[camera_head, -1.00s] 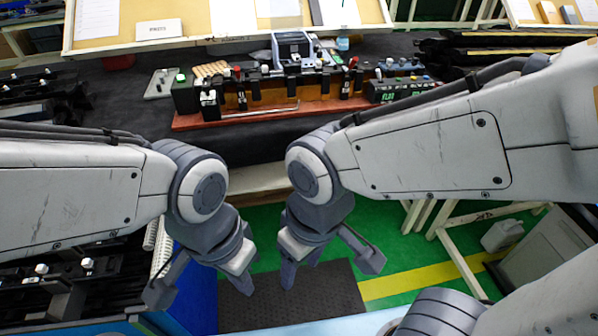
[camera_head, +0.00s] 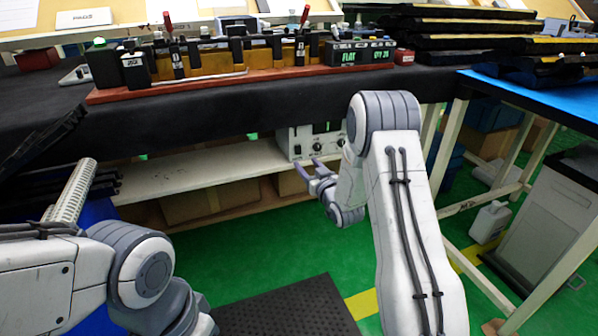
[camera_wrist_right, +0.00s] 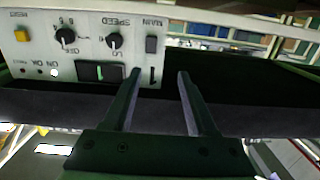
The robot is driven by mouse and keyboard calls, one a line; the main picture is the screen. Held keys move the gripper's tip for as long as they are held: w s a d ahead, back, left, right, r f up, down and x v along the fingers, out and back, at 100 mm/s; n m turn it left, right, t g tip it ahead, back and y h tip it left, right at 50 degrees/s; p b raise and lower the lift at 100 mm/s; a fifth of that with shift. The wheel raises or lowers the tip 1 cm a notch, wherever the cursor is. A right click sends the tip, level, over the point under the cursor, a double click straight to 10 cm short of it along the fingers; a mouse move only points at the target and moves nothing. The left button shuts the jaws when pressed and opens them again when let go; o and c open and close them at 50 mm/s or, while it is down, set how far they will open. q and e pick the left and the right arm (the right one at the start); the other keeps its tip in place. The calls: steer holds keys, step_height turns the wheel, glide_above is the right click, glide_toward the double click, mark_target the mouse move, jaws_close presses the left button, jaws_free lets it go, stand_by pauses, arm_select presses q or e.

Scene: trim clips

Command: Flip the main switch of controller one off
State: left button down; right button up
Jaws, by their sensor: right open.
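Controller one (camera_head: 312,142) is a pale box with dials on the shelf under the bench. In the right wrist view its panel (camera_wrist_right: 80,35) appears upside down, with a "1" mark, two black knobs, a yellow button and a wide black window with a green part. The main switch (camera_wrist_right: 152,44) is a small dark rocker beside the "MAIN" label; its position is unclear. My right gripper (camera_head: 310,168) is open and empty in front of the controller. Its fingers (camera_wrist_right: 159,75) point at the panel's main-switch side, seemingly short of it. My left gripper is out of view.
The bench (camera_head: 200,115) overhangs the controller. A wooden fixture (camera_head: 215,82) with clamps stands on it. The pale shelf (camera_head: 190,170) has free room left of the controller, with cardboard boxes (camera_head: 200,203) below. Bench legs and a white jug (camera_head: 488,222) stand at right.

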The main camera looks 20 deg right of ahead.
mark_target(298, 148)
arm_select(q)
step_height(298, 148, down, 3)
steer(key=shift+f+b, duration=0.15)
steer(key=shift+b, duration=1.1)
arm_select(e)
steer(key=shift+t, duration=0.4)
steer(key=w, duration=0.3)
steer(key=w+d, duration=0.1)
steer(key=w, duration=0.3)
steer(key=w+f, duration=0.1)
steer(key=w, duration=0.2)
steer(key=shift+w+d, duration=0.15)
